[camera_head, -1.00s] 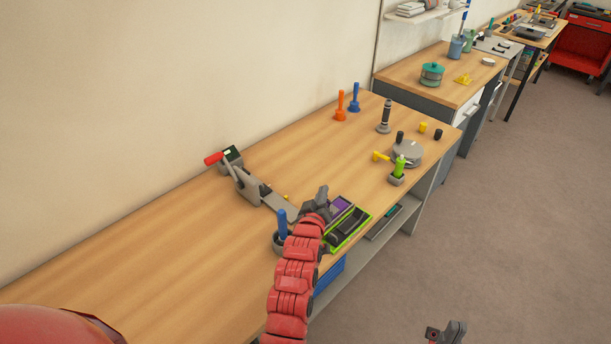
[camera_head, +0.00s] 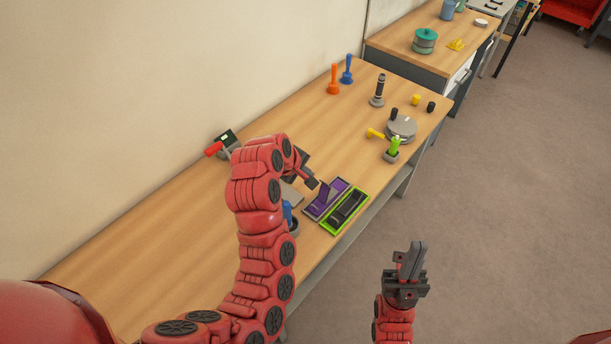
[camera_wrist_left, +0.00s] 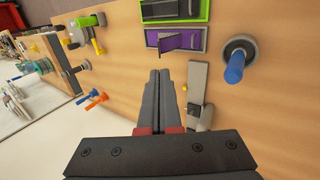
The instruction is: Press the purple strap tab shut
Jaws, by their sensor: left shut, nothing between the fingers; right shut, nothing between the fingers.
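My right gripper (camera_head: 416,246) is shut and empty, over the floor in front of the table.
A green-framed panel with a black strap (camera_head: 345,209) lies beside the purple one. A blue-handled tool in a round holder (camera_wrist_left: 235,65) stands close by. A lever with a red handle (camera_head: 214,149) is behind my left arm. A grey disc device (camera_head: 401,128) stands farther right.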

